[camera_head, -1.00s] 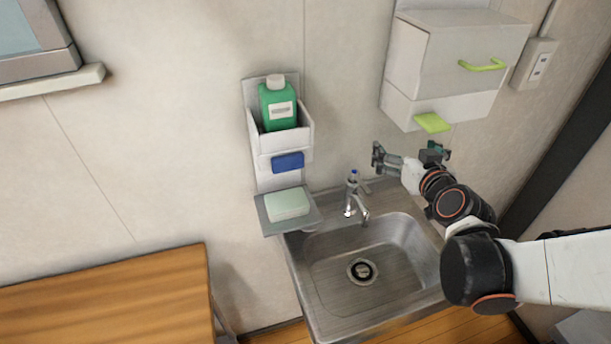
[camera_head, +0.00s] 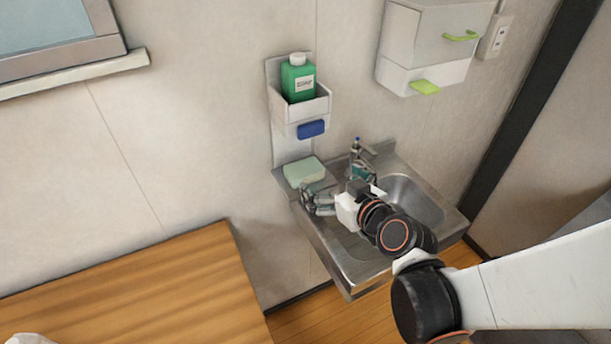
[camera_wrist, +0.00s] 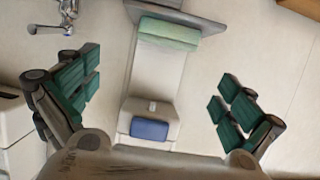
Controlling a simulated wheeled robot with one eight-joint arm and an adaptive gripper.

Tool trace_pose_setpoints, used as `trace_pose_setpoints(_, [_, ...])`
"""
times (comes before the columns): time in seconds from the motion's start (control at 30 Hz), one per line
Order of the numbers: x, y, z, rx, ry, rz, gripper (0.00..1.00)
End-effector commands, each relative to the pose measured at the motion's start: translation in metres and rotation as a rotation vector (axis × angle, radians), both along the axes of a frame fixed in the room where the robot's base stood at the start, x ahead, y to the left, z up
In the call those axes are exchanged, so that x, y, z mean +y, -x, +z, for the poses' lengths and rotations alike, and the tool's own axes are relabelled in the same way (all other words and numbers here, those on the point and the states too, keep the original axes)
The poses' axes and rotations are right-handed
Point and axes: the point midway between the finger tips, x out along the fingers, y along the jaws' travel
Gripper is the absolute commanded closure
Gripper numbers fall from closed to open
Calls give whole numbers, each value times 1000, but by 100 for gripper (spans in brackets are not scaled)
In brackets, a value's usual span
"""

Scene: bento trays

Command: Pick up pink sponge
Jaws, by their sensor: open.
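No pink sponge shows in either view. A pale green sponge (camera_head: 304,171) lies on the small ledge left of the sink; it also shows at the top of the wrist view (camera_wrist: 168,33). A blue sponge (camera_head: 311,129) is on the front of the white wall caddy and shows low in the wrist view (camera_wrist: 150,130). My gripper (camera_head: 335,188) is open and empty, over the sink's left side in the head view, near the pale sponge. Its spread fingers (camera_wrist: 155,102) show in the wrist view.
The white caddy (camera_head: 325,106) holds a green bottle (camera_head: 298,80). The tap (camera_head: 357,154) stands close behind my gripper in the head view. The metal sink (camera_head: 425,199) is to the right. A wooden surface (camera_head: 150,295) is at lower left; bare wall lies above it.

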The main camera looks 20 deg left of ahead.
Motion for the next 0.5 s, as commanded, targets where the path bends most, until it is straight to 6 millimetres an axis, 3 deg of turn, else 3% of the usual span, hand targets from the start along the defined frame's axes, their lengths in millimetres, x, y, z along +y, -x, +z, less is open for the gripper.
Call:
trace_pose_setpoints(0.03, [12,5,-3,-1,0,18,0])
trace_pose_setpoints(0.23, [41,-18,-17,0,0,18,0])
trace_pose_setpoints(0.5, [60,-36,-25,0,-1,14,0])
